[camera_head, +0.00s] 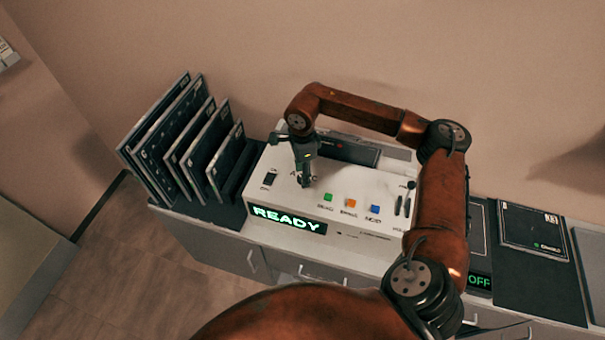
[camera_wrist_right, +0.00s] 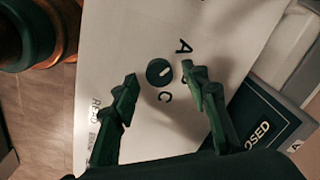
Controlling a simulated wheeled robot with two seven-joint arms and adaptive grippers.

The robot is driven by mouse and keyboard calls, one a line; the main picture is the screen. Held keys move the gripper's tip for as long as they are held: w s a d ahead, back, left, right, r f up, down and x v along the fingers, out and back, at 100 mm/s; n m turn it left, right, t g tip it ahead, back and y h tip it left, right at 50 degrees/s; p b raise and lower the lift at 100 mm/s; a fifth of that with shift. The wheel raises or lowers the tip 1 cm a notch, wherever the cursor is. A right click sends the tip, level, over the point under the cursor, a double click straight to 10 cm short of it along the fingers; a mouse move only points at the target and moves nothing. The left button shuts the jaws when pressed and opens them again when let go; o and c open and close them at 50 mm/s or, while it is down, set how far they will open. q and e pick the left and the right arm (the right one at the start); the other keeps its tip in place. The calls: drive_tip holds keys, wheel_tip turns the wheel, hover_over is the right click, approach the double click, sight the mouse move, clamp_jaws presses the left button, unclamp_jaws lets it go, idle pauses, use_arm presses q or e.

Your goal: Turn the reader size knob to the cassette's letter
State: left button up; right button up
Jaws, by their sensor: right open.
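The size knob (camera_wrist_right: 159,72) is a small round dark green knob with a short white pointer mark, on the white top of the reader (camera_head: 265,208). My left gripper is out of view.
Several dark cassettes stand in a rack (camera_head: 236,200) left of the reader. Green, orange and blue buttons (camera_head: 351,203) lie right of the gripper. The front display (camera_head: 287,220) reads READY. A dark flat panel (camera_head: 532,229) lies on the counter at right.

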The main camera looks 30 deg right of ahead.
wheel_tip(320, 180, up, 11)
drive_tip(key=shift+r, duration=0.15)
idle(0.6)
